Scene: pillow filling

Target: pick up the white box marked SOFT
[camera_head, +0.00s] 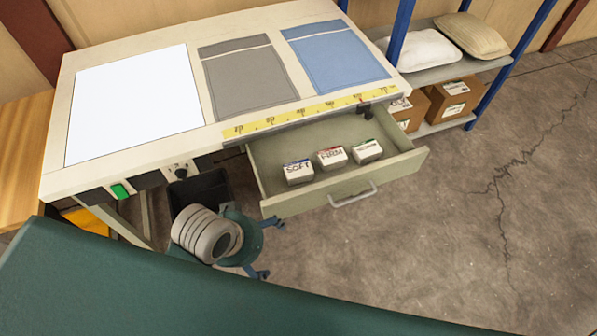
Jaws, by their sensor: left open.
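The white box marked SOFT (299,173) sits in the open drawer (411,160) of the table, leftmost of three small white boxes. Its top edge has a blue strip. My left gripper (272,248) is open and empty, its two blue-tipped fingers spread. It shows below the drawer's front left corner in the picture, apart from the SOFT box. My right gripper is not in view.
A box marked FIRM (332,158) and a third white box (367,151) sit right of SOFT. The drawer front has a metal handle (352,194). The tabletop (225,124) holds a white panel, grey and blue covers, and a yellow ruler. A shelf with pillows stands right.

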